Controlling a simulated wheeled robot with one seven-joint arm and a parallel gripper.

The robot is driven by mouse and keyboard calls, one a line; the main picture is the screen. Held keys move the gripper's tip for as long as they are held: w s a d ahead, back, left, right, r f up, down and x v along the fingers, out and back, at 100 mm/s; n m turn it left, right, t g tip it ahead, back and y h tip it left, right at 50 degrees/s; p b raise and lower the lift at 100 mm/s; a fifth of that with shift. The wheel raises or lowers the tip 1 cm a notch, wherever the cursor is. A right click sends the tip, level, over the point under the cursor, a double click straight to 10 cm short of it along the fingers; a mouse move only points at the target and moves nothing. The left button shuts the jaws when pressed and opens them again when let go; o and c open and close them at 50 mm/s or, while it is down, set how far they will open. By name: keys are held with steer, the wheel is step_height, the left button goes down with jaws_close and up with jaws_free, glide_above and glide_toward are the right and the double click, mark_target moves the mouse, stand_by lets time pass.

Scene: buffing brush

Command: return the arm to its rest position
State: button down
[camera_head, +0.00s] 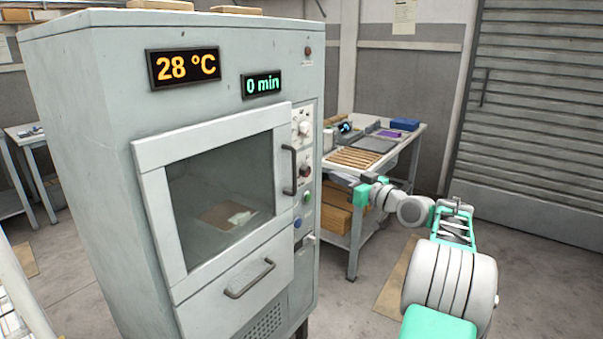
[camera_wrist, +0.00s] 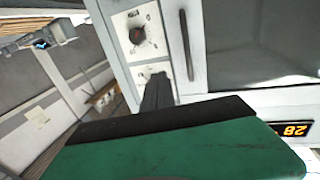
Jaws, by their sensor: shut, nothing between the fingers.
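My arm reaches out on the right of the head view, bent toward the grey oven cabinet. My gripper (camera_head: 359,192) is at its far end, in the air to the right of the oven's control panel and in front of the workbench. In the wrist view, the dark fingers (camera_wrist: 157,84) are together with nothing held. They point toward the panel with its dark knobs; I cannot tell the exact gap. The green gripper body fills the lower part of that view.
The oven (camera_head: 90,130) stands close at the left, its window door (camera_head: 150,200) shut; a brown piece with something pale shows inside. Its displays read 28 °C and 0 min. A workbench (camera_head: 345,172) with wooden strips stands behind my gripper. Floor at the right is open before a shutter (camera_head: 540,120).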

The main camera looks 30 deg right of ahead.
steer(key=s+a+f+g+p, duration=0.1)
steer(key=a+g+p, duration=0.15)
steer(key=a, duration=0.85)
steer(key=a+f+g+p, duration=0.2)
steer(key=a+g, duration=0.2)
steer(key=a, duration=0.7)
steer(key=s+a+f+g+h+p, duration=0.1)
steer(key=s+a+f+g, duration=0.1)
steer(key=s, duration=0.7)
steer(key=s+a+f+m+g+h+p, duration=0.1)
steer(key=s+a+f+g+p, duration=0.1)
steer(key=s, duration=0.7)
steer(key=s+a+f+m+g+h+p, duration=0.1)
steer(key=s+a+f+g+h, duration=0.1)
steer(key=s+a+f+g, duration=0.2)
steer(key=s+a+f, duration=0.1)
steer(key=s+a, duration=0.2)
steer(key=s, duration=0.3)
steer(key=shift+a, duration=0.2)
steer(key=shift+s, duration=0.1)
